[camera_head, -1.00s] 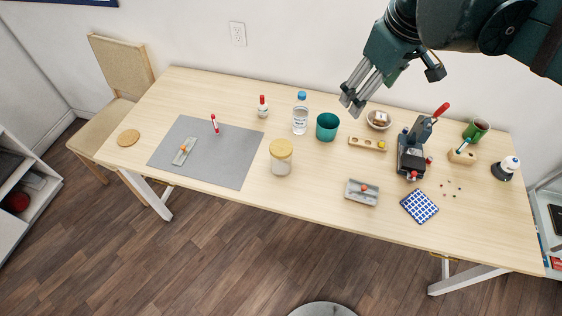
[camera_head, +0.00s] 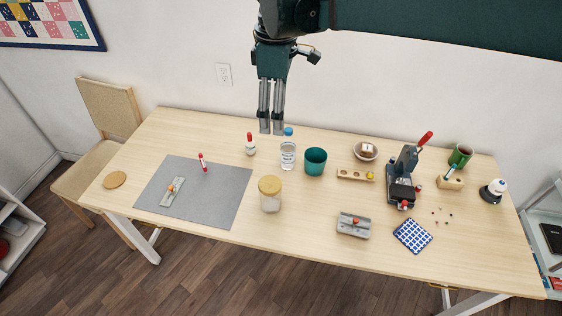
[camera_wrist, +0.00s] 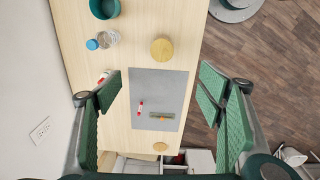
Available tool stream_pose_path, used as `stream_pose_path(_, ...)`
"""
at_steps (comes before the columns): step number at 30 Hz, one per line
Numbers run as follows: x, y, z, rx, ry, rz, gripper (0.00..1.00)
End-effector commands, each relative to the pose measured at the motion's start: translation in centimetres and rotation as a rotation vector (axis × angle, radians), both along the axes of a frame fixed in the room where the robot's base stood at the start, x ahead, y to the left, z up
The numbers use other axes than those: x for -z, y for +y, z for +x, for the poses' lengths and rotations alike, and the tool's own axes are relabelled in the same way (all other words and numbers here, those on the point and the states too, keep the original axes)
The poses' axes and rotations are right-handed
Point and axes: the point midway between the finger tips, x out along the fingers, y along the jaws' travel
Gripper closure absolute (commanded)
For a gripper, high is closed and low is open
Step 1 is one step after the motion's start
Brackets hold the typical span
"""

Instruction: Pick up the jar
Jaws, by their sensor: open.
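The jar (camera_head: 270,199) is a clear container with a round wooden lid. It stands upright on the table, just right of the grey mat (camera_head: 219,204). In the wrist view the jar's lid (camera_wrist: 162,49) shows from above, near the mat's edge. My gripper (camera_head: 271,132) hangs in the air with its fingers pointing down, behind the jar and near the clear bottle. In the wrist view my gripper (camera_wrist: 168,95) has its green finger pads wide apart with nothing between them. It does not touch the jar.
Near the jar stand a blue-capped bottle (camera_head: 288,154), a teal cup (camera_head: 315,161) and a red-capped bottle (camera_head: 250,146). A grey tray (camera_head: 354,227) lies to the right, and a press machine (camera_head: 404,176) beyond it. The table is bare in front of the teal cup.

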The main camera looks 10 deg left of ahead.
Motion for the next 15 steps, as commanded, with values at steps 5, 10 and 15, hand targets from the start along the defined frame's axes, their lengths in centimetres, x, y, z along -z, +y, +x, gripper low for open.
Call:
stream_pose_path(5, 0.7, 2.3, 0.1, -0.073, 0.021, -0.015, 0.32)
stream_pose_path(10, 2.7, 2.9, 0.1, -0.096, 0.028, -0.021, 0.32)
stream_pose_path(15, 6.0, 2.9, 0.1, -0.095, 0.028, -0.021, 0.32)
